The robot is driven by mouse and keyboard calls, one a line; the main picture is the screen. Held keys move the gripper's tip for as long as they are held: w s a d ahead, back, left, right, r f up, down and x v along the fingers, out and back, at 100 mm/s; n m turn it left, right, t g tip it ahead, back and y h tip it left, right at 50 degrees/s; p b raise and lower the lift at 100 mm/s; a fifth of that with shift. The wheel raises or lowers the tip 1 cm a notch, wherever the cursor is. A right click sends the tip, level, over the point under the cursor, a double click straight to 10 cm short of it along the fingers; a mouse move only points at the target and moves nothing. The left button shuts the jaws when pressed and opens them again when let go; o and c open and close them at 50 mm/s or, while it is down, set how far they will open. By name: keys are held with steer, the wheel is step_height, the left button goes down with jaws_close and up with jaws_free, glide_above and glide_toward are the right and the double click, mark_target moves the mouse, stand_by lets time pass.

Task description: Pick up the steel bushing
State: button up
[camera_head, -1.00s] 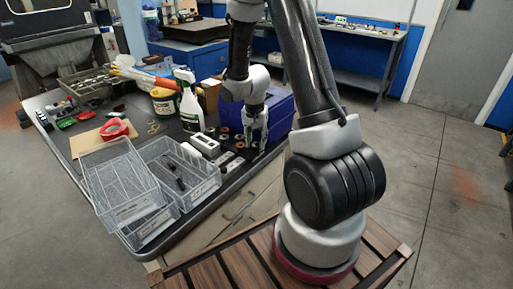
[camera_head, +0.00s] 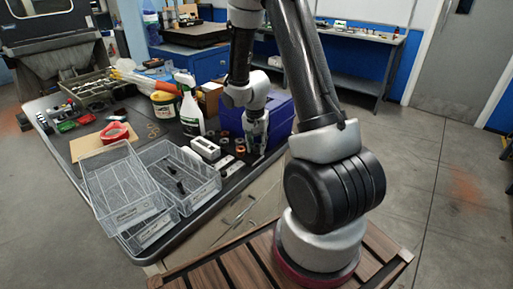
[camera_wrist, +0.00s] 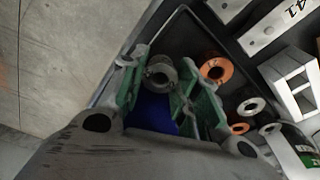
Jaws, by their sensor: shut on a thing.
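The steel bushing (camera_wrist: 160,74) is a grey ring between the two green-padded fingers of my gripper (camera_wrist: 163,66) in the wrist view. The fingers are shut on it, near the dark edge of the bench. In the head view my gripper (camera_head: 257,150) points down at the bench's near right edge, in front of the blue bin (camera_head: 283,117). The bushing cannot be made out in the head view.
A copper-coloured bushing (camera_wrist: 217,69) lies close to the right finger. A pale ring (camera_wrist: 250,106) and smaller rings lie further right, beside white blocks (camera_wrist: 290,75).

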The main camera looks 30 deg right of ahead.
step_height(320, 180, up, 17)
stand_by(0.4)
